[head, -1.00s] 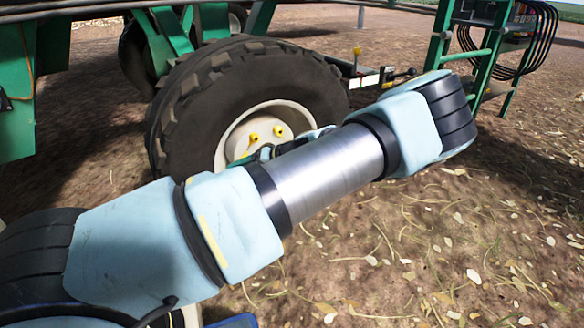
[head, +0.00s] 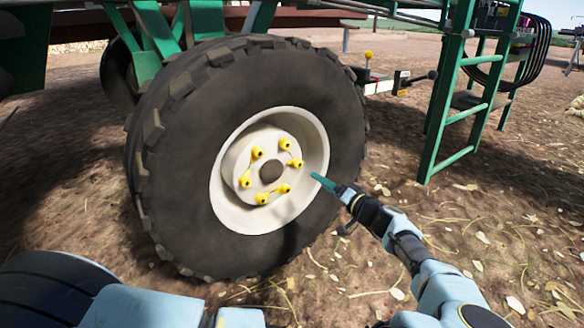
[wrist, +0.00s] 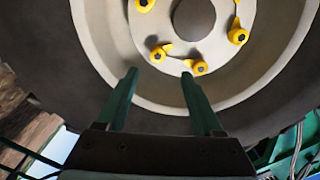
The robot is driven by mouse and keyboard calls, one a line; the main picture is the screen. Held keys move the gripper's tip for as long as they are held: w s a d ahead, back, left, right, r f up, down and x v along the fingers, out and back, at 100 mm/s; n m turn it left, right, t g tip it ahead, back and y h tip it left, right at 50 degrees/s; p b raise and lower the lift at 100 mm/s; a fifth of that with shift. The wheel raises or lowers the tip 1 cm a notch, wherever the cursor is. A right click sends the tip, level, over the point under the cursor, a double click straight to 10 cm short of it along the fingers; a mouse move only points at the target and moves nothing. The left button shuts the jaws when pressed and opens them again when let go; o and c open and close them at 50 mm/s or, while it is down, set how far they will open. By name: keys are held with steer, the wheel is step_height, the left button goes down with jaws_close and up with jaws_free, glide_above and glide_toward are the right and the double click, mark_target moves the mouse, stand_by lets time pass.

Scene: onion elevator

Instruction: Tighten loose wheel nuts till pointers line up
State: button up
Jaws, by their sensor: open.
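The wheel (head: 170,110) stands upright, with a black treaded tyre and a cream rim. Its hub carries a ring of wheel nuts with yellow pointers around a dark centre cap (head: 271,171). In the wrist view, a lower-left pointer (wrist: 158,55) and the lower-middle pointer (wrist: 195,67) angle roughly towards each other. The right pointer (wrist: 238,37) has its tip upward. Exact alignment of the others is too small to tell. My gripper (head: 318,180) is at the right side of the rim, its green fingers apart and empty. In the wrist view my gripper (wrist: 158,76) faces the rim below the nuts.
A green ladder (head: 465,100) stands to the right of the wheel. A hitch bar with a yellow knob (head: 368,54) sticks out behind the tyre's right side. Green machine frame (head: 155,28) hangs above.

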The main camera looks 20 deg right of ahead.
mark_target(299, 166)
steer(key=b+x, duration=0.1)
steer(key=x, duration=0.2)
steer(key=b+x, duration=0.1)
steer(key=x, duration=0.3)
steer(key=b+x, duration=0.1)
steer(key=x, duration=0.3)
steer(key=shift+w+d, duration=0.15)
steer(key=shift+d, duration=0.2)
jaws_close()
